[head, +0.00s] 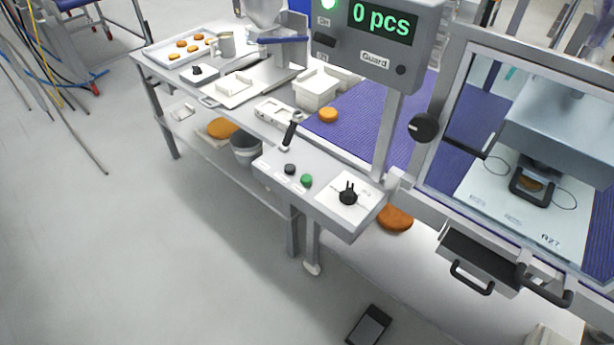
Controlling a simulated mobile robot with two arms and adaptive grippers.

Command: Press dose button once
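A sloped grey control panel (325,190) stands at the front edge of the bench. It carries a black button (290,169), a green button (306,181), a black lever (290,133) and a black rotary knob (348,195) on a white plate. The small labels by the buttons are too small to read, so I cannot tell which one is the dose button. The display (382,22) above reads "0 pcs", with a lit green lamp (328,4) beside it. Neither of my grippers is in view.
A windowed machine (540,130) with a drawer (480,255) and black handles stands at right. A tray (160,52) of orange rounds is at the far left of the bench. A dark pedal-like box (369,325) lies on the floor. The floor at left is largely clear.

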